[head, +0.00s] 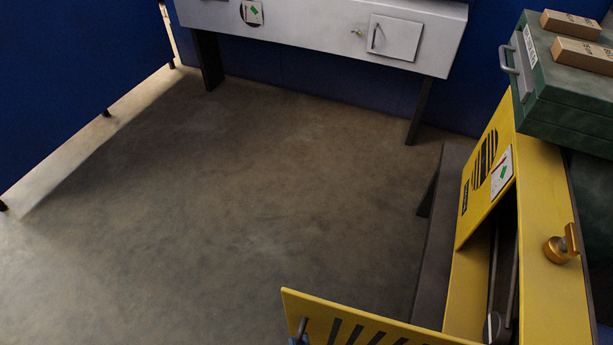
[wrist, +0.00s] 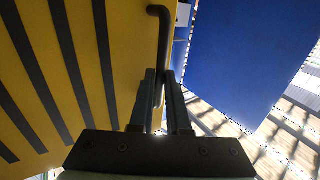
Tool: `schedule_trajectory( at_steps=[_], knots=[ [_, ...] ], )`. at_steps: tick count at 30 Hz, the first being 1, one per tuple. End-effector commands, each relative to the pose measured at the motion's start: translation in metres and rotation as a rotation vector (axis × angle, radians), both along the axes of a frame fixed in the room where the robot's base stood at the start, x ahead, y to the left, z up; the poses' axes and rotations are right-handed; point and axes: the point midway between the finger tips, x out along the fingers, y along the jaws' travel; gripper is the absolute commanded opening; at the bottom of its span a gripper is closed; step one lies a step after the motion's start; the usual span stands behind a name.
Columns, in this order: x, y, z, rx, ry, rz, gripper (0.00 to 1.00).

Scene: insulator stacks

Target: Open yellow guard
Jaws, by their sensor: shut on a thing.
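The yellow guard (head: 318,311) with black stripes stands swung out from the yellow cabinet (head: 557,292) at the bottom of the head view. Its lower part is cut off by the frame edge. The cabinet's opening shows dark behind it. In the wrist view, the striped guard (wrist: 85,60) fills the left side. My gripper (wrist: 166,78) is shut on the guard's dark bar handle (wrist: 160,12), with a finger on each side of the bar. The handle's top also shows in the head view (head: 302,326), but most of my gripper is out of that frame.
A brass knob (head: 561,246) sticks out of the cabinet. A green case (head: 567,90) with small boxes (head: 571,24) sits on top. A grey panel unit (head: 330,30) stands at the back, a blue partition (head: 70,75) at left. The middle floor is clear.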

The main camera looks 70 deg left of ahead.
Motion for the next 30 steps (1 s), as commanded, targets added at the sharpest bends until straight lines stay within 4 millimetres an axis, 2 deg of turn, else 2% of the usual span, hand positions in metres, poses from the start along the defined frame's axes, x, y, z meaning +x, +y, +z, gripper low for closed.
schedule_trajectory(
  at_steps=[6,18,19,23,30],
  knots=[
    [-0.0026,-0.0110,0.0001,0.000,0.000,-0.008,0.00],
    [-0.0020,-0.0125,-0.0001,-0.001,0.000,-0.013,0.00],
    [-0.0020,-0.0125,-0.0001,-0.002,0.000,-0.013,0.20],
    [-0.0026,-0.0121,-0.0002,-0.002,0.000,-0.010,0.43],
    [-0.0037,-0.0114,-0.0002,-0.001,0.000,-0.007,0.45]
  ],
)
